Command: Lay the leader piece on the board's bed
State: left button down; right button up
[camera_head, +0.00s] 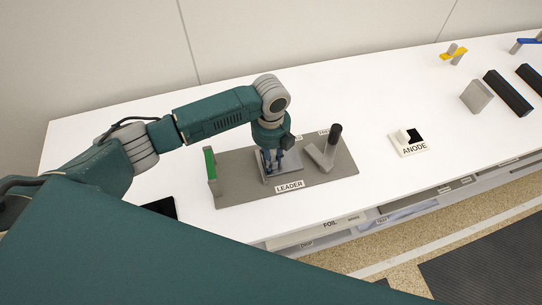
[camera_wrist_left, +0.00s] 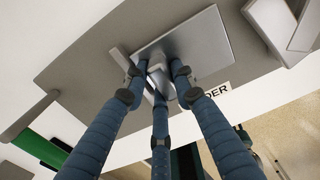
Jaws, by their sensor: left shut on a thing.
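The board (camera_head: 235,190) is a flat grey-brown plate on the white table, with a LEADER label (camera_head: 289,186) at its front edge. My left gripper (camera_head: 271,170) points down over the middle of the board. Its blue fingers (camera_wrist_left: 157,82) are shut around a small grey part standing on a thin, light grey rectangular plate (camera_wrist_left: 207,40), which I take for the leader piece. The fingers partly cover it. The plate lies flat over the board's middle, behind the label; I cannot tell whether it touches the bed. My right gripper is not in view.
An angled grey bracket (camera_head: 322,157) and a black-topped post (camera_head: 335,133) stand to the right. An ANODE stand (camera_head: 410,144) lies farther right, with clear white table between. Black and grey blocks (camera_head: 507,92) stand far right.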

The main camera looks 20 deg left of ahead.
pick_arm(q)
jog(key=c, duration=1.7)
grip_release()
jog(key=shift+f, duration=0.1)
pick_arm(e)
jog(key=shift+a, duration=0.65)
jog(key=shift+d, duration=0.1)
pick_arm(q)
jog(key=shift+r, duration=0.3)
notch_tip(320, 180, up, 12)
jog(key=shift+f+b, duration=0.15)
jog(key=shift+b, duration=0.75)
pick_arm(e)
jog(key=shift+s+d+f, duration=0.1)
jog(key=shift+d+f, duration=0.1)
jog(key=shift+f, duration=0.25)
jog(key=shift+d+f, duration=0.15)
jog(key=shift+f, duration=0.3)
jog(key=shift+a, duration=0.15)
